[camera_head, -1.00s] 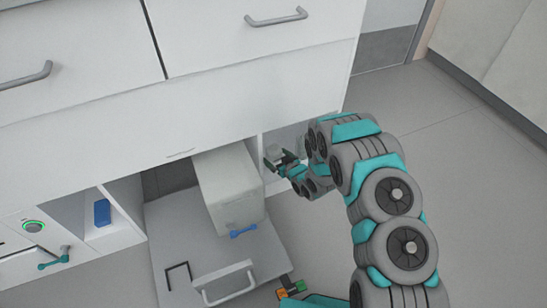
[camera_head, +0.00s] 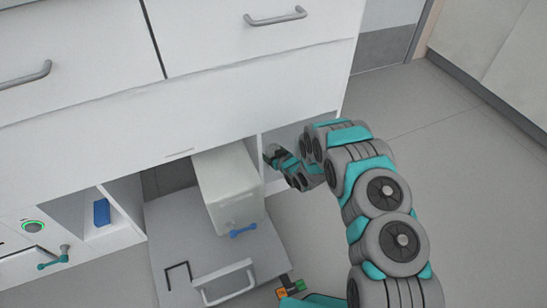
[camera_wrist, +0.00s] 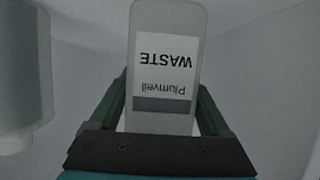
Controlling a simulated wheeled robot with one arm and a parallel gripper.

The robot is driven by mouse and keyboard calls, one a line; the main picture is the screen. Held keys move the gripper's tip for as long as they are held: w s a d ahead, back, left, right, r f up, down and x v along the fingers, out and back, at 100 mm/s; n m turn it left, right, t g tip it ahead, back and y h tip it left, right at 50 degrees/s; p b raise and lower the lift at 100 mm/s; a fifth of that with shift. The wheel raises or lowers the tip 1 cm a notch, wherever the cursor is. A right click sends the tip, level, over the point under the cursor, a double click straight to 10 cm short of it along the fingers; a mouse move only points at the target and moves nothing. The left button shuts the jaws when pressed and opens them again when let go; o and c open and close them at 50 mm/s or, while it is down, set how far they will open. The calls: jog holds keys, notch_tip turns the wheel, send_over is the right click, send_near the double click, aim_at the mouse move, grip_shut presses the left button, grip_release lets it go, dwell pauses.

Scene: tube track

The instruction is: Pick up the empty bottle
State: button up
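A pale, translucent bottle (camera_wrist: 168,30) stands in the middle of the wrist view. Its white label reads "Plumvell WASTE" upside down, with a grey band. My gripper (camera_wrist: 163,82) has one green finger on each side of the bottle. The fingers are apart, and a narrow gap shows on the left side; contact on the right is unclear. In the head view my gripper (camera_head: 273,153) reaches into the low compartment under the drawers, its tips partly hidden. The bottle does not show there. Whether it is empty cannot be told.
Another pale container (camera_wrist: 22,75) stands at the left in the wrist view. The compartment (camera_head: 297,132) has close walls. A white box (camera_head: 230,187) sits on a pulled-out grey platform (camera_head: 185,235) left of my arm. Open floor (camera_head: 470,190) lies to the right.

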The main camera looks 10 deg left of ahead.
jog(key=c, duration=1)
